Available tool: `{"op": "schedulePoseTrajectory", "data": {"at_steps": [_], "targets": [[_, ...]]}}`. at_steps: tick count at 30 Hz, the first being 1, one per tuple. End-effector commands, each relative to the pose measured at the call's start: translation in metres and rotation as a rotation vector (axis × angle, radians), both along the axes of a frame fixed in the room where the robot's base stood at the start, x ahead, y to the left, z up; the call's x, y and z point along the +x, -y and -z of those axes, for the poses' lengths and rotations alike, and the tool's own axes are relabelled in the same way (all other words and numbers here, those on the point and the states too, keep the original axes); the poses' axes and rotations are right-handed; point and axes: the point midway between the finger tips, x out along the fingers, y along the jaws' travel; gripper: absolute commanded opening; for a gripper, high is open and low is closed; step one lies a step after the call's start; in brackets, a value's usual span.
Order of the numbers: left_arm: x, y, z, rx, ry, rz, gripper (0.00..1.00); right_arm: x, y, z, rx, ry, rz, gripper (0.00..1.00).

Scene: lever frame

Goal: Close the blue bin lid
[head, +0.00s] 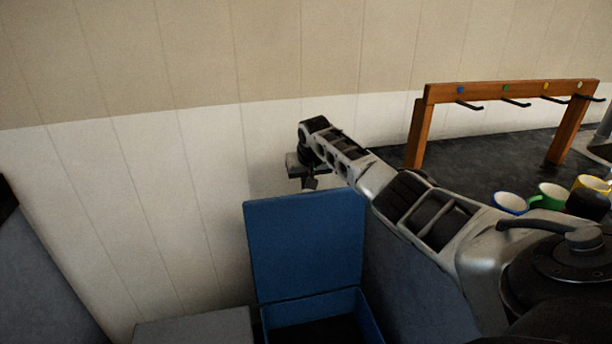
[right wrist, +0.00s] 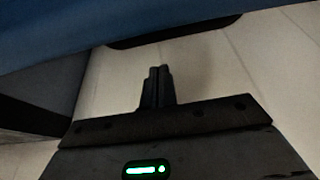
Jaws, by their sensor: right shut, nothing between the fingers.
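The blue bin (head: 318,318) stands low at the bottom of the head view, its open inside dark. Its blue lid (head: 305,245) stands raised, nearly upright, at the side of the bin towards the wall. My right arm comes in from the right, and my right gripper (head: 309,184) is just above the lid's top edge. In the right wrist view my right gripper (right wrist: 158,72) is shut with nothing between its fingers. A blue surface, likely the lid (right wrist: 60,30), crosses the top of that view, apart from the fingertips. My left gripper is not in view.
A panelled wall (head: 190,190) rises behind the bin. A grey box-like surface (head: 195,328) is left of the bin. At right, a dark counter (head: 480,165) carries a wooden hook rack (head: 510,89) and several mugs, including a green one (head: 550,196).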

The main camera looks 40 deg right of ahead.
Motion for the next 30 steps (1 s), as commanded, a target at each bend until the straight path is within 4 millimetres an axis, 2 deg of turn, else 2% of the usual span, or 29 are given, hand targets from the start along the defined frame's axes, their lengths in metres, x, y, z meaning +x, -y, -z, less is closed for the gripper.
{"op": "schedulePoseTrajectory", "data": {"at_steps": [3, 12, 24, 30], "targets": [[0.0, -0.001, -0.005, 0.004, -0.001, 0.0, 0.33, -0.009, -0.004, -0.002, -0.001, -0.002, -0.002, 0.0], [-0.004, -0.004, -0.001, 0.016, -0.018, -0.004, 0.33, -0.025, -0.013, 0.0, 0.001, -0.002, -0.001, 0.0], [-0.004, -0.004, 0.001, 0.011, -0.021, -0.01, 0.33, -0.026, -0.014, 0.001, 0.0, -0.001, 0.0, 0.0], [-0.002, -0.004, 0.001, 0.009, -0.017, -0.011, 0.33, -0.016, -0.022, -0.001, -0.01, 0.022, -0.008, 0.0]]}}
